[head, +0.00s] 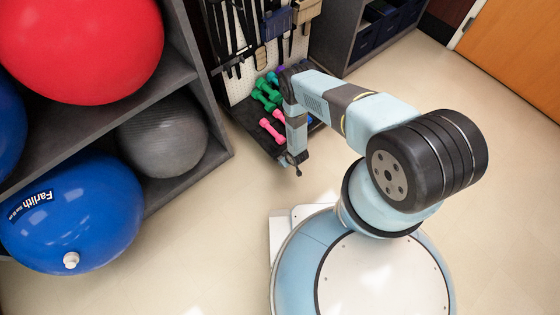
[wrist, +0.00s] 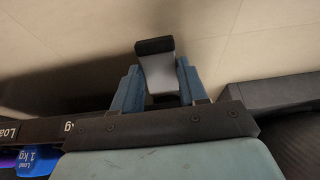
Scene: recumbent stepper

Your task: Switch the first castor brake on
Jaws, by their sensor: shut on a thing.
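The castor brake (wrist: 160,72) is a pale grey lever with a dark end, seen in the wrist view between the two blue fingers of my gripper (wrist: 158,84). The fingers are shut on it, one on each side. In the head view my gripper (head: 297,160) is low at the front right corner of the dark dumbbell rack (head: 252,122). The castor and brake are too small and too covered by my gripper to make out there. Whether the lever is up or down cannot be told.
Pink dumbbells (head: 271,131) and green dumbbells (head: 266,95) lie on the rack. A grey shelf (head: 196,45) with a red ball (head: 85,45), a grey ball (head: 165,135) and a blue ball (head: 75,215) stands left. The floor (head: 225,225) in front is clear.

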